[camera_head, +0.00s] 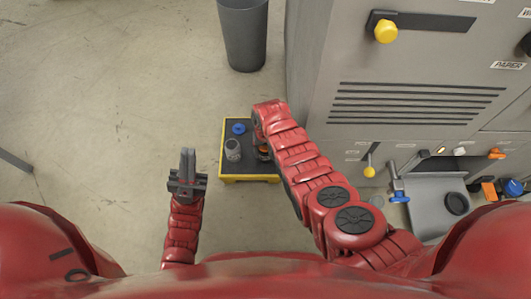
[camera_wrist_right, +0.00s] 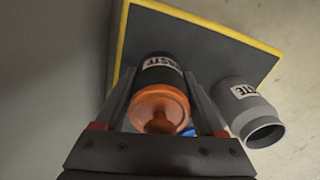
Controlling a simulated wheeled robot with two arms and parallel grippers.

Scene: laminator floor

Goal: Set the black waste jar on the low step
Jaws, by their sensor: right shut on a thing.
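The black waste jar (camera_wrist_right: 160,72) has a white label and an orange end facing the wrist camera. My right gripper (camera_wrist_right: 158,84) is shut on it, one finger on each side. In the head view only a bit of the jar's orange part (camera_head: 263,150) shows beside my right arm. The low step (camera_head: 248,179) has a dark top and yellow edges. The jar is over the step's top; I cannot tell whether it touches. My left gripper (camera_head: 188,160) is left of the step, its fingers together and empty.
A grey jar (camera_head: 232,150) with a label stands on the step's left part, and a blue round thing (camera_head: 238,128) lies behind it. A grey machine (camera_head: 390,110) rises close on the right. A dark bin (camera_head: 243,35) stands beyond.

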